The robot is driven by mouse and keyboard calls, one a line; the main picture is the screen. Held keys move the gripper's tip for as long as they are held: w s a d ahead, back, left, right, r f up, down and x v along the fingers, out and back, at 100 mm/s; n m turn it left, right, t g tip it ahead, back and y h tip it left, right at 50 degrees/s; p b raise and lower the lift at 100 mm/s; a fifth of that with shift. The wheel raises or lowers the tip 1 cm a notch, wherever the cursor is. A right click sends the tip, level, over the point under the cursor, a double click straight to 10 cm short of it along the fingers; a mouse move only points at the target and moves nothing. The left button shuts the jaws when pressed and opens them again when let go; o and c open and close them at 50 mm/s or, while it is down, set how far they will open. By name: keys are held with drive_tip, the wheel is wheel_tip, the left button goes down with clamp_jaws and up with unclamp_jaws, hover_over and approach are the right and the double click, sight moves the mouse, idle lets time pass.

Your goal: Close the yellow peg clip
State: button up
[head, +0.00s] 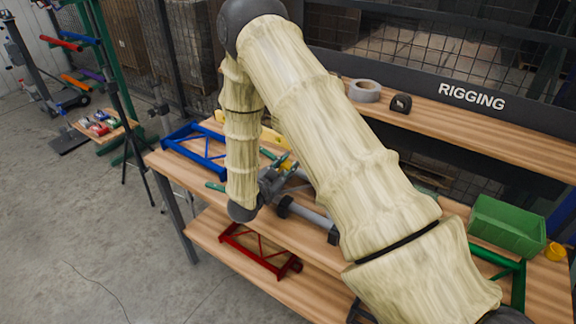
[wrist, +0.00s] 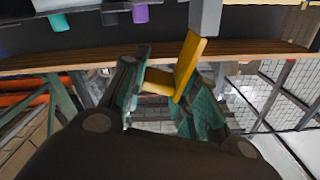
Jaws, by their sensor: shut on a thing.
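The yellow peg clip (wrist: 189,62) is between the teal-padded fingers of my gripper (wrist: 161,86) in the wrist view. Its long yellow plate slants upward beside a grey post, and a shorter yellow part lies across between the fingers. The fingers are shut on it. In the head view my gripper (head: 275,177) is low over the workbench, with a small patch of the yellow clip (head: 287,164) showing at its fingers. My arm hides part of the bench, and I cannot tell from these views how far the clip is closed.
A blue frame (head: 190,146) lies on the bench left of my gripper. A red frame (head: 258,252) lies on the lower shelf. A green bin (head: 507,225) stands at the right. A tape roll (head: 365,91) and a tape measure (head: 401,103) sit on the back ledge.

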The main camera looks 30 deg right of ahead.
drive_tip(key=shift+n, duration=0.3)
drive_tip(key=shift+w+a+r+n, duration=0.2)
drive_tip(key=shift+w+n, duration=0.1)
drive_tip(key=shift+n, duration=0.5)
drive_tip(key=n, duration=0.1)
drive_tip(key=w+n, duration=0.1)
drive_tip(key=n, duration=0.1)
drive_tip(key=shift+w+a+r+n+p, duration=0.2)
drive_tip(key=shift+a+r+n+p, duration=0.05)
drive_tip(key=shift+r+n+p, duration=0.1)
drive_tip(key=n, duration=0.1)
drive_tip(key=w+n, duration=0.1)
drive_tip(key=n, duration=0.1)
drive_tip(key=w+a+n, duration=0.1)
drive_tip(key=n, duration=0.1)
drive_tip(key=shift+w+f, duration=0.1)
drive_tip(key=shift+w, duration=0.15)
drive_tip(key=shift+w+a+f+n, duration=0.25)
drive_tip(key=shift+w+f+n, duration=0.35)
drive_tip(key=shift+n, duration=1.3)
drive_tip(key=shift+w+a+f+n, duration=0.2)
drive_tip(key=shift+w+f+n, duration=0.4)
drive_tip(key=shift+n, duration=1.25)
drive_tip(key=shift+w+a+f+n, duration=0.25)
drive_tip(key=shift+w+f+n, duration=0.3)
drive_tip(key=shift+n, duration=1.35)
drive_tip(key=shift+w+r, duration=0.15)
